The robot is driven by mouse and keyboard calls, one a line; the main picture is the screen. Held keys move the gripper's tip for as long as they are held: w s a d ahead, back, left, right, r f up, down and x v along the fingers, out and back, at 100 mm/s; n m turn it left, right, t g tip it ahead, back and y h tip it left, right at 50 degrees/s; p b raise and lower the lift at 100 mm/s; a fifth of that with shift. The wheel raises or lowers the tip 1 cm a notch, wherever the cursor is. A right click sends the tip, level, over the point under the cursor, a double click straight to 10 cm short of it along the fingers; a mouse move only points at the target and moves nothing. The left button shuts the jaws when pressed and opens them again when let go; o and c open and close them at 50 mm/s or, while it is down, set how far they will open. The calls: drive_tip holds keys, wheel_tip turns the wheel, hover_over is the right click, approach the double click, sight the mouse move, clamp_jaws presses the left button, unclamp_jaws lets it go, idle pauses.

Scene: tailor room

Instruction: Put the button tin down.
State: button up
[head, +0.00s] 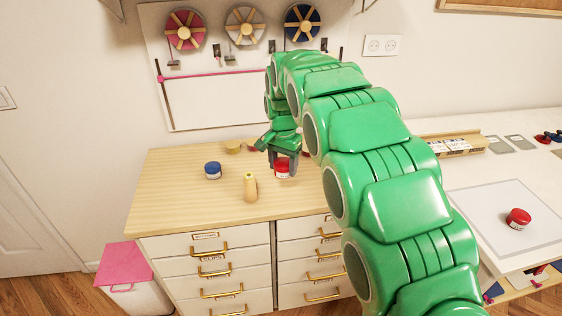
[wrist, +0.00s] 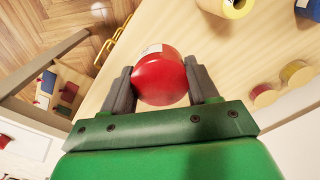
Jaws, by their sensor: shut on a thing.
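My gripper (head: 284,160) is over the wooden top of the drawer cabinet (head: 165,205), near its right part. It is shut on a red button tin (wrist: 160,78), with one finger on each side in the wrist view. In the head view the held tin (head: 282,170) shows partly below the fingers. I cannot tell whether its base touches the wood. A second red tin (head: 518,218) stands on the white table at the right, and a blue tin (head: 213,170) stands on the cabinet top.
A yellow spool (head: 250,187) stands in front and left of the held tin. Round yellowish things (head: 233,146) lie behind it. The cabinet's left front top is clear. A pink-lidded bin (head: 125,268) stands on the floor at the left. My arm hides the cabinet's right side.

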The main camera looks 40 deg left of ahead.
drive_tip(key=shift+s+d+r, duration=0.5)
drive_tip(key=shift+s+d, duration=0.25)
drive_tip(key=shift+s+d+r, duration=0.5)
drive_tip(key=shift+s+d, duration=0.2)
drive_tip(key=shift+d, duration=0.05)
drive_tip(key=w+d, duration=0.9)
drive_tip(key=d, duration=0.4)
drive_tip(key=w+d, duration=0.9)
drive_tip(key=d, duration=0.3)
drive_tip(key=w+d+f, duration=0.1)
drive_tip(key=d, duration=1.6)
drive_tip(key=w+d+f+m, duration=0.1)
drive_tip(key=w+d+f, duration=0.1)
drive_tip(key=d, duration=1.4)
drive_tip(key=shift+d+f, duration=0.2)
drive_tip(key=shift+d, duration=0.15)
drive_tip(key=shift+a, duration=0.1)
